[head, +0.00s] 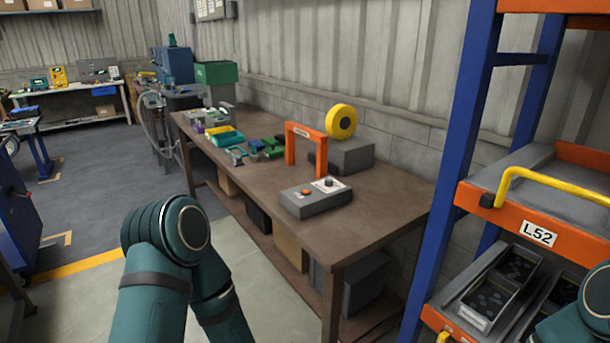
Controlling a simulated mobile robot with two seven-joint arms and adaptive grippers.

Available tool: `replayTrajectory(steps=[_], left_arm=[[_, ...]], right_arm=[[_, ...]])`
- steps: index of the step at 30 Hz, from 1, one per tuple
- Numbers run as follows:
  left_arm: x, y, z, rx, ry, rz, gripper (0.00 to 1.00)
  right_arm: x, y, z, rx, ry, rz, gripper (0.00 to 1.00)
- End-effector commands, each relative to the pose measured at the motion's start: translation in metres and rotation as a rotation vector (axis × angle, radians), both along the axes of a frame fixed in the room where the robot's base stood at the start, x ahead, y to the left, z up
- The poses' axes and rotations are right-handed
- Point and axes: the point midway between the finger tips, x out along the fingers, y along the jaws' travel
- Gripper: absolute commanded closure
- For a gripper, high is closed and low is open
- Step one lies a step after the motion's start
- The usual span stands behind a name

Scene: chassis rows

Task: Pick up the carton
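Several brown boxes that look like cartons are in the head view; I cannot tell which one the task means. One brown box (290,246) is on the low shelf under the brown workbench (385,212), and another (229,187) is further back there. More cartons (42,4) sit on the high shelf at the far left. My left arm, teal, is in the lower left, bent at a joint. A teal part of my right arm is at the lower right edge. Neither gripper is in view.
On the workbench are a grey control box (316,200), an orange frame (306,148), a yellow reel (342,121) and small parts. A blue and orange rack (470,130) with trays stands at right. The floor (105,200) is open at left.

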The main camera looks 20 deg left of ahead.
Motion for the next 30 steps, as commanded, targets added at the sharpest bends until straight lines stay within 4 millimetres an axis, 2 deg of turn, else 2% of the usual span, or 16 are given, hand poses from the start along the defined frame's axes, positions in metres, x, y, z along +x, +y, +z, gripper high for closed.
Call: replayTrajectory(steps=[13,15,17,18,22,23,24,27,30], left_arm=[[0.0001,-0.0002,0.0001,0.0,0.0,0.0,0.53],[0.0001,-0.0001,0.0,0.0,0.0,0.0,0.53],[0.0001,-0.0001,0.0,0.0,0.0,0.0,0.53],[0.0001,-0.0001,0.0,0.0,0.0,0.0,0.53],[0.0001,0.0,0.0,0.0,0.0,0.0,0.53],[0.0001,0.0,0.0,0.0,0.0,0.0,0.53],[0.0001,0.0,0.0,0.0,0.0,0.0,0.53],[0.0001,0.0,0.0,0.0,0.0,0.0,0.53],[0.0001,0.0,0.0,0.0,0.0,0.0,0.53]], right_arm=[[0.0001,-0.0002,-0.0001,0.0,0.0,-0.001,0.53],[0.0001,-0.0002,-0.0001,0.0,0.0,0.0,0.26],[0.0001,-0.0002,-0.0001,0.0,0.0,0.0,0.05],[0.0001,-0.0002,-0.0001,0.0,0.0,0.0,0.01],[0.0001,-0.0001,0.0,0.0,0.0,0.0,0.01],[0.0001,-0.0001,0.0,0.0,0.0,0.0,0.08],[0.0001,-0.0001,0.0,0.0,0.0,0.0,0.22],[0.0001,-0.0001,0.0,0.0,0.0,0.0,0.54],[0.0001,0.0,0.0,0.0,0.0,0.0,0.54]])
